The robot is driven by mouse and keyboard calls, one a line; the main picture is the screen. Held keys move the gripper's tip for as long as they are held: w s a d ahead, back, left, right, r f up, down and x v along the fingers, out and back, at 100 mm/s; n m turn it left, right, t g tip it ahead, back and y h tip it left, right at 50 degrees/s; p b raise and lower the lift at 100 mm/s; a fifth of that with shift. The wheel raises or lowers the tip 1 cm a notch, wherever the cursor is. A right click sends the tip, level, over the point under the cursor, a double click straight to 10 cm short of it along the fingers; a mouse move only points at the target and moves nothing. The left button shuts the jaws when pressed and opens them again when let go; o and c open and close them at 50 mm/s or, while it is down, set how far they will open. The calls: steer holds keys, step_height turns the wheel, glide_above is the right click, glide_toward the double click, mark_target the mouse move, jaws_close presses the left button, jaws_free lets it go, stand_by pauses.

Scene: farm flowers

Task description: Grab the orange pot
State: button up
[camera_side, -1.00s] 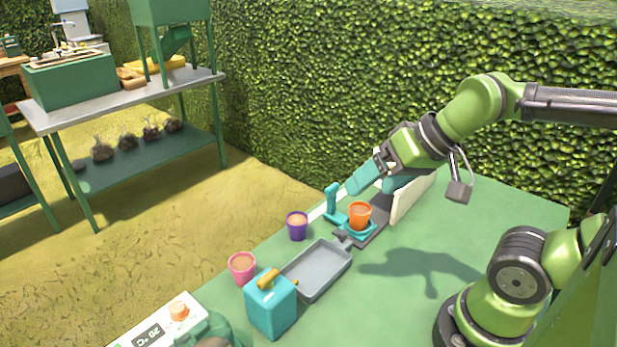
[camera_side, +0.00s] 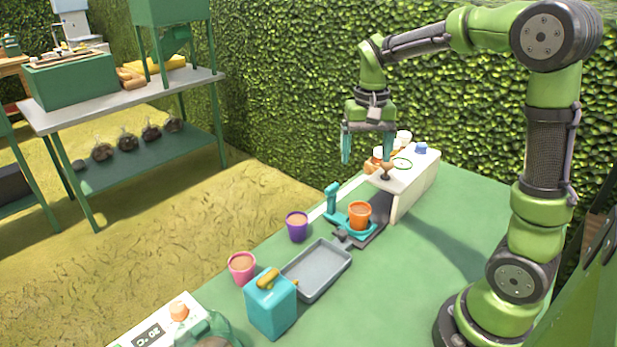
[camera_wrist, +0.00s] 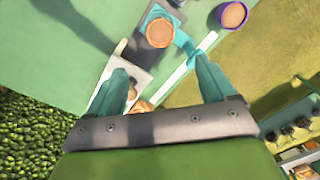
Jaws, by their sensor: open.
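The orange pot (camera_side: 359,217), filled with brown soil, stands upright on a teal holder (camera_side: 363,230) on a dark plate. In the wrist view the orange pot (camera_wrist: 160,32) is at the top, beyond my fingertips. My gripper (camera_side: 368,158) points down with its teal fingers spread and nothing between them. It is well above the table, over the far end near the white stand, behind the pot. In the wrist view my gripper (camera_wrist: 160,80) shows both fingers wide apart.
A purple pot (camera_side: 297,228) and a pink pot (camera_side: 242,268) stand left of the orange pot. A grey tray (camera_side: 318,270) and a teal box (camera_side: 271,305) are in front. A white stand (camera_side: 418,172) with small items is behind. The table's right side is clear.

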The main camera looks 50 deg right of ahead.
mark_target(359, 213)
step_height(359, 213, down, 16)
steer(key=shift+a+r, duration=0.1)
stand_by(0.5)
steer(key=shift+c, duration=0.5)
steer(key=c, duration=1.1)
steer(key=shift+r, duration=0.15)
